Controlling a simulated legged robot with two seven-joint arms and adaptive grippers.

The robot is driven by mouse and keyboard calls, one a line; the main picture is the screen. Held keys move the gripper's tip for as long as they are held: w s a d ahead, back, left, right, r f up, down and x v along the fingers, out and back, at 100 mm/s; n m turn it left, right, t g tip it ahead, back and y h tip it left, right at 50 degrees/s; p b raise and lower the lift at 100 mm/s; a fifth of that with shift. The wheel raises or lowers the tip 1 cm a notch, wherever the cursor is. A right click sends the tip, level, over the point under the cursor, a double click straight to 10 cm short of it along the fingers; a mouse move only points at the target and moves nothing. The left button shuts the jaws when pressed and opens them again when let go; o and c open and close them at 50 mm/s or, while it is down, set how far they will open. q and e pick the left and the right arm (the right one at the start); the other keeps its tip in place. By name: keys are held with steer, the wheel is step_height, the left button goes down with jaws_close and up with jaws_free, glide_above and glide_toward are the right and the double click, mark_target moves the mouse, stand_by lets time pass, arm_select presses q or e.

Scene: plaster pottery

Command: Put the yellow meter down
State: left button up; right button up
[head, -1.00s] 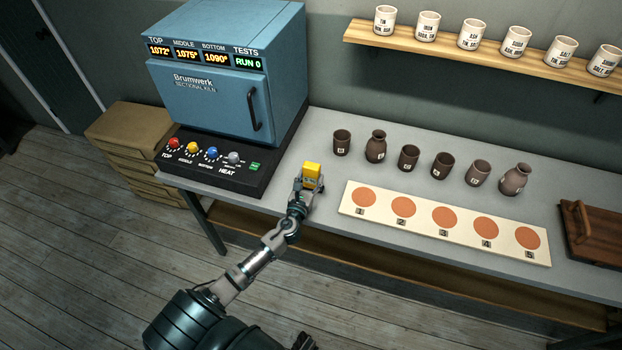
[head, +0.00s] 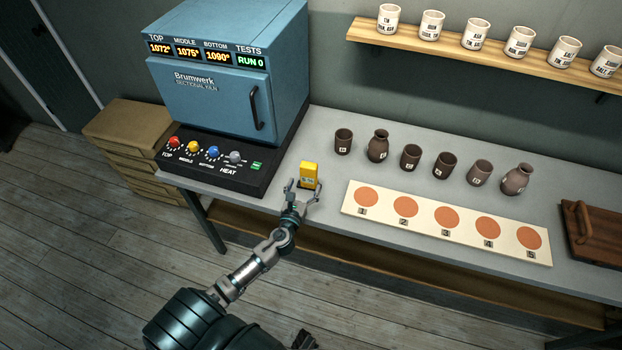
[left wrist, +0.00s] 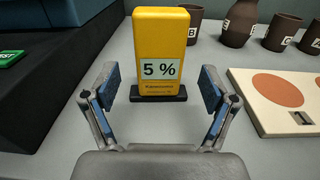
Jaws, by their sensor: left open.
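The yellow meter (head: 309,175) stands upright on the grey table between the kiln's control panel and the numbered board. In the left wrist view the meter (left wrist: 161,40) shows a "5 %" label and rests on a dark base (left wrist: 158,93). My left gripper (head: 303,188) is open just in front of it. In the left wrist view the gripper's fingers (left wrist: 158,90) are spread wide, one to each side, apart from the meter. My right gripper is not clearly visible.
The blue kiln (head: 215,115) with its black knob panel (head: 205,172) stands to the left. The board with numbered orange circles (head: 384,218) lies to the right. Several dark pots (head: 411,158) stand behind it. A wooden tray (head: 600,245) is at far right.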

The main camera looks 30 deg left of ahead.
arm_select(q)
steer(key=s, duration=0.6)
steer(key=shift+s+f, duration=0.2)
steer(key=shift+s, duration=0.1)
steer(key=s+d+f+n+g+h, duration=0.1)
steer(key=s+d+f+n+g, duration=0.3)
steer(key=s+n, duration=0.5)
steer(key=s+d+f+n+g+h, duration=0.25)
steer(key=s+d+n+g, duration=0.35)
steer(key=n, duration=0.6)
steer(key=s+d+f+n+g+h, duration=0.1)
steer(key=s+d+f+n+g, duration=0.25)
steer(key=s+n, duration=0.6)
step_height(320, 180, down, 21)
steer(key=g, duration=0.2)
steer(key=s+a+f, duration=0.1)
steer(key=s+f, duration=1.1)
steer(key=f, duration=0.5)
steer(key=shift+s+a+f, duration=0.2)
steer(key=shift+a+f, duration=0.05)
arm_select(e)
steer(key=shift+a+r, duration=0.2)
steer(key=shift+a, duration=0.75)
